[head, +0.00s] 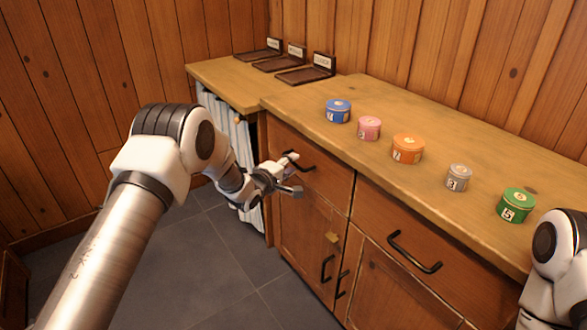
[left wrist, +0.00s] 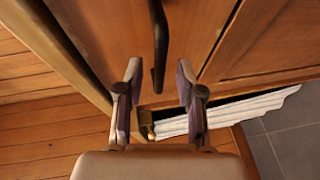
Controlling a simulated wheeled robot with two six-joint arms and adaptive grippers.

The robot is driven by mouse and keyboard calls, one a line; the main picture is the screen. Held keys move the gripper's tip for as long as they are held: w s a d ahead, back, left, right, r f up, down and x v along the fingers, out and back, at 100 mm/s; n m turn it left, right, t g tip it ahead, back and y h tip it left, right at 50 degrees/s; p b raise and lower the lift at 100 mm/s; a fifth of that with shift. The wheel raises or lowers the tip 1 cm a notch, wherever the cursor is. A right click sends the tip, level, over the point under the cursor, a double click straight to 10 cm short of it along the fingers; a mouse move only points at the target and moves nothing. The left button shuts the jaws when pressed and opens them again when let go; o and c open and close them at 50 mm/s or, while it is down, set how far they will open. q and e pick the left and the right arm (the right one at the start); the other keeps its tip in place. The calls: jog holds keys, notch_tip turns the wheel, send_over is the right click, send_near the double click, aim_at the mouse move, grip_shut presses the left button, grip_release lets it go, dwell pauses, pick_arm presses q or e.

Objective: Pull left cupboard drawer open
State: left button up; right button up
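The left cupboard drawer (head: 335,187) is a wooden front below the counter's left part and looks shut. Its dark bar handle (head: 305,167) is partly hidden by my left gripper (head: 291,173), which is at the handle's left part. In the left wrist view my left gripper (left wrist: 158,72) has its two fingers spread apart. The dark handle (left wrist: 159,40) shows in the gap between the fingertips, with no visible contact on either side. My right gripper is out of view; only part of my right arm shows at the head view's right edge.
The wooden counter (head: 470,145) bears a row of blue, pink, orange, grey and green numbered tins. Dark trays (head: 300,76) with labels stand at the back left. Another drawer (head: 400,240) with a handle is to the right. Grey floor tiles are clear in front.

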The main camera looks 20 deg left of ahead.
pick_arm(q)
jog(key=shift+x, duration=1)
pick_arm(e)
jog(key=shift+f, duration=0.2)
pick_arm(q)
jog(key=shift+c, duration=0.3)
grip_shut()
jog(key=shift+s, duration=0.1)
